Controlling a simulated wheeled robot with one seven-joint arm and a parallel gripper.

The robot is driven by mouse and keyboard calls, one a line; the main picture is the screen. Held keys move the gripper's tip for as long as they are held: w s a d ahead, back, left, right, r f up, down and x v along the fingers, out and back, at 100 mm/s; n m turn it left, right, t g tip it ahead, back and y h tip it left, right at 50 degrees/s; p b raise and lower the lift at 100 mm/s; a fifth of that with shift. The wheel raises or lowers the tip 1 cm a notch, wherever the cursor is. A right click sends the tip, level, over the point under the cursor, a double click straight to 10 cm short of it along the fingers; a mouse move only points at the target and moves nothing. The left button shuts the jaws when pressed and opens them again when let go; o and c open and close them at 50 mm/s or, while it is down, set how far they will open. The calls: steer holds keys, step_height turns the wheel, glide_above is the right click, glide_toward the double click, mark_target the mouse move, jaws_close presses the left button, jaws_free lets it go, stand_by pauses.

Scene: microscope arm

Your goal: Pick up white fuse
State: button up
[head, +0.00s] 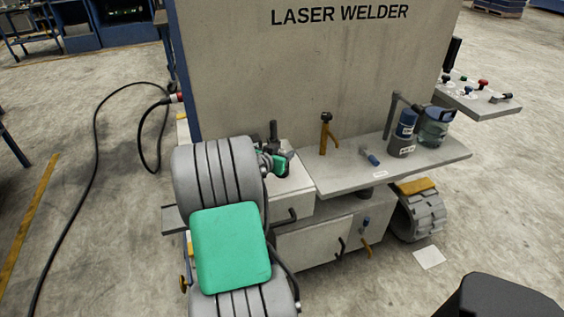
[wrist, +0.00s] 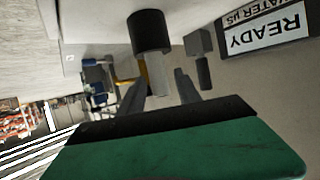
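In the wrist view a short pale white piece (wrist: 159,80), which looks like the white fuse, sticks out of a dark cylinder (wrist: 149,33). My gripper (wrist: 160,78) has its two grey fingers apart, one on each side of the white piece. A gap shows at the right finger; I cannot tell whether the left finger touches it. In the head view my gripper (head: 285,160) is at the left end of the welder's ledge, partly behind my arm. The fuse cannot be made out there.
The laser welder's panel (head: 310,70) rises behind the ledge (head: 400,170). A yellow-handled tool (head: 325,135), a small blue-handled tool (head: 370,156), a blue-capped container (head: 403,135) and a jar (head: 435,127) stand to the right. A READY sign (wrist: 268,30) shows upside down in the wrist view.

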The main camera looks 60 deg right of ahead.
jaws_close()
stand_by(0.5)
